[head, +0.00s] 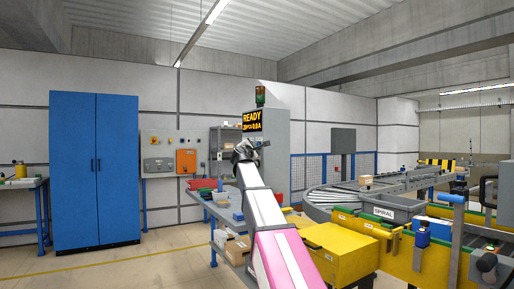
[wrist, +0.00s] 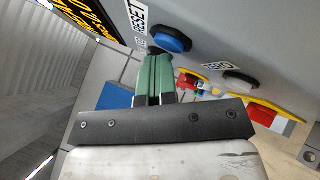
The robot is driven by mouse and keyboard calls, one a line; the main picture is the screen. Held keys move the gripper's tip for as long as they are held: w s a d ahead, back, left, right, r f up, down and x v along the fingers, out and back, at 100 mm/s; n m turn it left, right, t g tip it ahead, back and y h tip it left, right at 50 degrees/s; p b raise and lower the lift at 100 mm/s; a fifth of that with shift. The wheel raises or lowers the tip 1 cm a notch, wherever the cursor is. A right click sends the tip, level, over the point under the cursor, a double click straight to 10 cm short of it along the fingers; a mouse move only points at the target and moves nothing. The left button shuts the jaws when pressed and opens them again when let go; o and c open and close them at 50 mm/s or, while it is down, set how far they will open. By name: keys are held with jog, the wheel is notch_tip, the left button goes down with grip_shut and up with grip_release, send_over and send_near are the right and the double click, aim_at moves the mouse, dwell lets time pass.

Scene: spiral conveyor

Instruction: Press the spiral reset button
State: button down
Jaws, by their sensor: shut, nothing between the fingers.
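A round blue button (wrist: 170,38) sits on a grey panel face (wrist: 217,34) in the wrist view, beside a white label reading RESET (wrist: 138,18). My gripper (wrist: 155,58) is shut and empty. Its green-padded fingertips are just below the blue button in the picture; I cannot tell whether they touch it. In the head view my gripper (head: 264,144) is in front of the grey control cabinet (head: 276,130), whose display (head: 252,121) reads READY. The buttons cannot be made out in the head view.
A pale button (wrist: 238,77) labelled ZERO is on the same panel, right of the blue one. A table with bins and the yellow conveyor (head: 341,250) flank my arm. A blue cabinet (head: 94,170) stands at left; the left floor is clear.

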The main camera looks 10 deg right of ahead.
jog(key=shift+s+a, duration=0.25)
jog(key=shift+a, duration=0.45)
jog(key=shift+a, duration=0.15)
jog(key=a, duration=0.1)
jog(key=s+a, duration=0.1)
jog(key=a, duration=0.2)
jog(key=shift+s+a, duration=0.25)
dwell(0.7)
